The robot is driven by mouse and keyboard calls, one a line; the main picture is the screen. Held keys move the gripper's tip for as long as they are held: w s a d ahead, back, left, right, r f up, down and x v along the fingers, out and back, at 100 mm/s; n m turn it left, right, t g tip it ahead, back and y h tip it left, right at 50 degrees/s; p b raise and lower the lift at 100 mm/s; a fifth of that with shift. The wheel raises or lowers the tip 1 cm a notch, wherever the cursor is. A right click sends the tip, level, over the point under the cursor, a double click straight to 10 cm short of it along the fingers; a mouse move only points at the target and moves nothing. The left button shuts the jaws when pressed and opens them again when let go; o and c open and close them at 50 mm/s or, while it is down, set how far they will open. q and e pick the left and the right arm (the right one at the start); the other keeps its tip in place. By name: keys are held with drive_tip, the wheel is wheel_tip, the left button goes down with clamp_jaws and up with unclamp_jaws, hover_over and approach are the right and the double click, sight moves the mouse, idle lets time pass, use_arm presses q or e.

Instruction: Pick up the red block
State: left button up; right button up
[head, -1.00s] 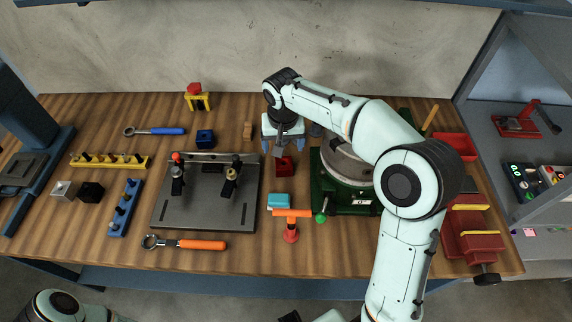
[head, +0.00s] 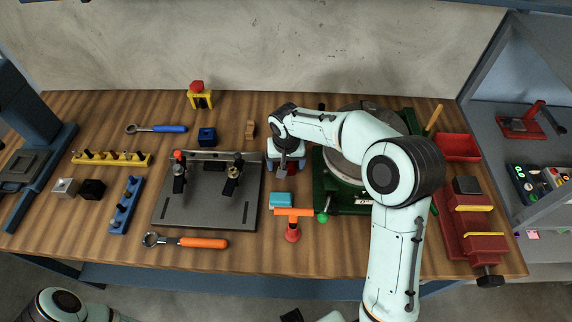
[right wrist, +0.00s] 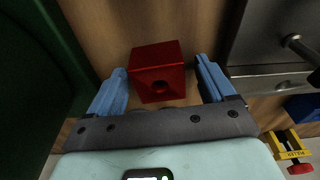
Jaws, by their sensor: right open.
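The red block (right wrist: 158,72) is a cube with a round dark hole in its near face, resting on the wooden bench. In the right wrist view it shows between the two blue fingers of my right gripper (right wrist: 161,80), with a gap on each side. In the head view my right gripper (head: 286,167) is low over the block and covers most of it; a small part of the red block (head: 294,172) shows. The right gripper is open and empty. My left gripper is out of view.
A green-based machine (head: 347,201) stands close to the right of the block, and a grey fixture plate (head: 208,207) with clamps to the left.

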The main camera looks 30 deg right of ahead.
drive_tip(key=c, duration=1.2)
drive_tip(key=shift+r, duration=0.1)
